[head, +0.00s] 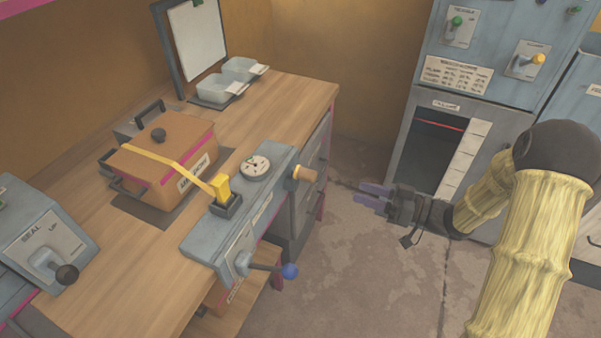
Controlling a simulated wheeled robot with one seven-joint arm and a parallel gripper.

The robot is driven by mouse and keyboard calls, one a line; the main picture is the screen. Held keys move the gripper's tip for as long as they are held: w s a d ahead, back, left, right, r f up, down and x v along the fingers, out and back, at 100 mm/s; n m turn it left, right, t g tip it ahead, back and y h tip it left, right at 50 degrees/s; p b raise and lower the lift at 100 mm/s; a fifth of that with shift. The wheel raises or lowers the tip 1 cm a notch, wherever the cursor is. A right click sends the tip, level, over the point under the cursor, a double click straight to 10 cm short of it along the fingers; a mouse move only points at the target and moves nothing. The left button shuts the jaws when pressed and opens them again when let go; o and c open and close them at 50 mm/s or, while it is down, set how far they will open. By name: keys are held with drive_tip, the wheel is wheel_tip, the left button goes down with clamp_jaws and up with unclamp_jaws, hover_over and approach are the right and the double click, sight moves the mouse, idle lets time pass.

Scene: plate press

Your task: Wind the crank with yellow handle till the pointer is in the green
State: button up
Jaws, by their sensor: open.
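A grey strap unit (200,243) sits along the bench's front edge. On its top is a round white dial (256,168); its pointer and any green zone are too small to read. At its right end a tan-yellow handle (306,173) sticks out to the right on a dark mount. A crank with a blue ball handle (289,271) is on its front face. A yellow strap (165,158) runs over a brown box to a yellow block (221,187) on the unit. My gripper (362,194) is open and empty, right of the tan-yellow handle and apart from it, fingers pointing left.
The brown box (170,140) stands on the wooden bench (290,95). A grey lever box (45,243) with a black knob is at left. Clear trays (222,88) are at the back. A grey cabinet (465,120) stands at right. Floor between bench and cabinet is free.

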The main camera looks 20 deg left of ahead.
sight(297, 171)
drive_tip(key=a, duration=1.7)
drive_tip(key=shift+w+a, duration=0.15)
drive_tip(key=shift+w, duration=0.05)
drive_tip(key=shift+c, duration=0.4)
clamp_jaws()
